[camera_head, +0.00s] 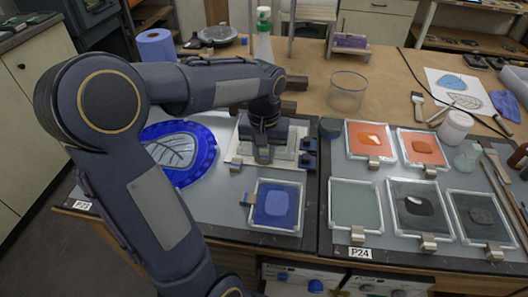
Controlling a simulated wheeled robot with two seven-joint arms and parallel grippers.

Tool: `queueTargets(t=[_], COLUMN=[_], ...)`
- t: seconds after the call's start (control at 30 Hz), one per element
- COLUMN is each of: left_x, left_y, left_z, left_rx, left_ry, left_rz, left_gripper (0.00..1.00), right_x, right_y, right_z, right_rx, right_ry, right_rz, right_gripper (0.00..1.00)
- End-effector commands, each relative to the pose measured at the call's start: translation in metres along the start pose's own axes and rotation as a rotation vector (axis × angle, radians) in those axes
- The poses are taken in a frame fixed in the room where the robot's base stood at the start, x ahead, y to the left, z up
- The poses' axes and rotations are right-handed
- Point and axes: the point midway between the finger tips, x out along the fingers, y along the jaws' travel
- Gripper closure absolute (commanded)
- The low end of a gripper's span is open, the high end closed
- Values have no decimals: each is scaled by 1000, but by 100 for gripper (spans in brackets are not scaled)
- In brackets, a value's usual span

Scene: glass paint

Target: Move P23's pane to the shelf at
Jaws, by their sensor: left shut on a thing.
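My left gripper (264,155) reaches in from the left and points down over a framed grey-green pane (285,152). It is shut on this pane; the arm and gripper hide part of it and the exact contact. The pane is over a pale sheet or board (242,150) at the back of the left work mat; I cannot tell whether it touches it. A framed pane with a blue patch (273,204) lies just in front. A label (82,205), partly hidden, is at the mat's front left. My right gripper is not in view.
The right mat, labelled P24 (360,253), holds several framed panes, two with orange glass (370,138). A blue round tray with a leaf design (205,165) lies left. A clear beaker (347,92) and a spray bottle (263,45) stand behind.

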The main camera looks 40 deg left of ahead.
Motion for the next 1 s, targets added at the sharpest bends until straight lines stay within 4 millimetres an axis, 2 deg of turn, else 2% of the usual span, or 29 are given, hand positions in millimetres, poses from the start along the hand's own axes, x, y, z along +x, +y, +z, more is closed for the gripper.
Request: queueTargets(t=[0.5,0.53,0.7,1.0], left_x=[4,4,4,2], left_y=[0,0,0,0], left_z=[0,0,0,0], left_rx=[0,0,0,0], left_ry=[1,1,0,0], left_rz=[0,0,0,0], left_gripper=[100,73,52,52], right_x=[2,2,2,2], right_y=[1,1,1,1], right_z=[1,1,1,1], right_rx=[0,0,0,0], right_ry=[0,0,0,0], right_rz=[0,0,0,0], right_gripper=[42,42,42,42])
